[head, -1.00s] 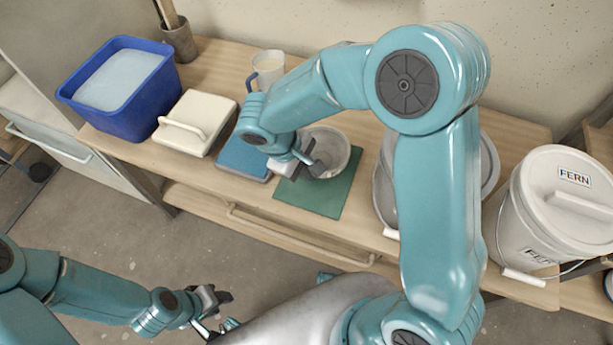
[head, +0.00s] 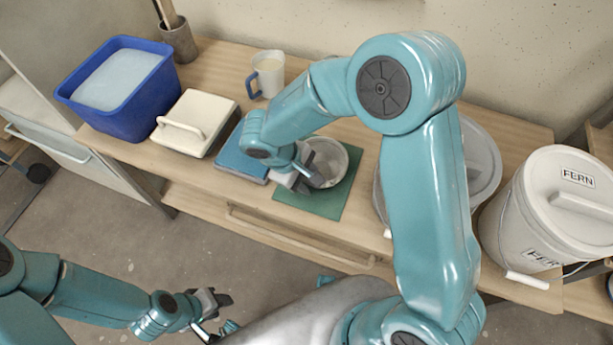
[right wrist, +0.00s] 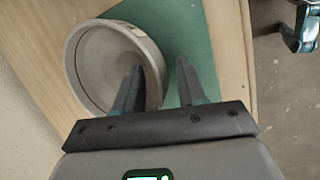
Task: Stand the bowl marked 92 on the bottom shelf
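A pale grey bowl (head: 333,156) stands on a green mat (head: 318,204) on the wooden bench. It also shows in the right wrist view (right wrist: 88,62), with a small mark near its rim that I cannot read. My right gripper (head: 308,180) is at the bowl's near side. In the right wrist view my right gripper (right wrist: 160,66) is open, with one finger over the bowl's inside and the other outside, above the mat. The rim lies between them. My left gripper (head: 220,312) is open and empty, low in front of the bench.
On the bench are a blue tub (head: 120,105), a lidded cream box (head: 195,122), a blue slab (head: 238,162), a mug (head: 268,75) and a tool pot (head: 179,42). A lower board (head: 190,205) with a rail runs below.

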